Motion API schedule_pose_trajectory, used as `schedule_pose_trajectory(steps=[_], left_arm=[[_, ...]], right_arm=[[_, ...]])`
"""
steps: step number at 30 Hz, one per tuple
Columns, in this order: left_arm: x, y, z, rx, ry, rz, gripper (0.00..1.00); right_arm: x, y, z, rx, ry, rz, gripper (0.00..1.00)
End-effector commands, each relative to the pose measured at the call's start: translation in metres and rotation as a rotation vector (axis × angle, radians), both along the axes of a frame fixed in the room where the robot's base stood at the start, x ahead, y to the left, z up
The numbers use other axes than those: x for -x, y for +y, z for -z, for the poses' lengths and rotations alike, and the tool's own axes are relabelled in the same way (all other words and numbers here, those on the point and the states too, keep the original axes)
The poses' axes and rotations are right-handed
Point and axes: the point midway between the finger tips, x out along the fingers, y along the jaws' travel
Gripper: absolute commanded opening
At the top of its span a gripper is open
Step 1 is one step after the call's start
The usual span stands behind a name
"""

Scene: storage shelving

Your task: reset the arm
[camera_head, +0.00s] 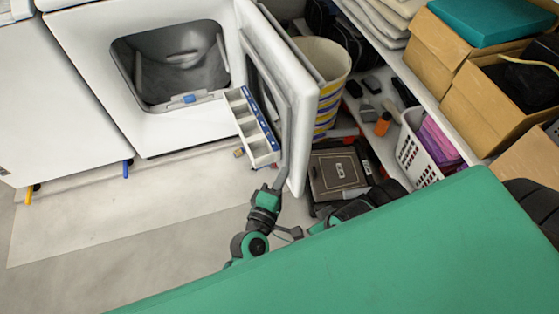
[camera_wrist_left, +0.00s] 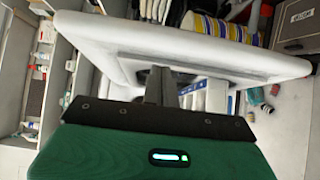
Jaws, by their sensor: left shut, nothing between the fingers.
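My left arm comes up from behind the green surface at the bottom of the head view. Its gripper (camera_head: 281,178) is at the lower edge of the open white door (camera_head: 303,95). The left wrist view shows its dark fingers (camera_wrist_left: 158,86) together and empty, in front of the door (camera_wrist_left: 190,45). I cannot tell whether they touch the door. My right gripper is not in view.
The white machine (camera_head: 140,75) stands open, with a drawer-like tray (camera_head: 262,150) beside its door. A striped bin (camera_head: 325,75), a dark box (camera_head: 337,175), a white basket (camera_head: 412,150) and cardboard boxes (camera_head: 440,50) crowd the right. The floor (camera_head: 110,215) at left is clear.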

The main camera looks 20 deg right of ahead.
Motion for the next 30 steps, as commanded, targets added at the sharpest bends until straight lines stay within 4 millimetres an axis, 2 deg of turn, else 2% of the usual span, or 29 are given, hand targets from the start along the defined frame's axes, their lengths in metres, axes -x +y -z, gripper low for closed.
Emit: schedule_pose_trajectory(steps=[3,6,17,20,23,26,30], left_arm=[[0.018,0.004,0.000,-0.001,0.001,0.001,0.00],[0.027,0.005,0.000,0.000,0.000,0.001,0.00],[0.031,0.007,0.000,-0.005,-0.002,0.002,0.00],[0.032,0.014,0.002,-0.056,-0.019,0.017,0.00],[0.034,0.032,0.007,-0.179,-0.052,0.053,0.00],[0.039,0.061,0.018,-0.372,-0.088,0.108,0.00],[0.050,0.119,0.040,-0.682,-0.103,0.193,0.00]], right_arm=[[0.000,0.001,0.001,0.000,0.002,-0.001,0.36],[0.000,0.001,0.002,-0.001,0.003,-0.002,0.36],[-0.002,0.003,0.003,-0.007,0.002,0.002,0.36],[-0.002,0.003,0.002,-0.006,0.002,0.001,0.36],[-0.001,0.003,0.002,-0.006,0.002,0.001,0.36],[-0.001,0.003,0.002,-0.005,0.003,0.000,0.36],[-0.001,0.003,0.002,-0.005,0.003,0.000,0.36]])
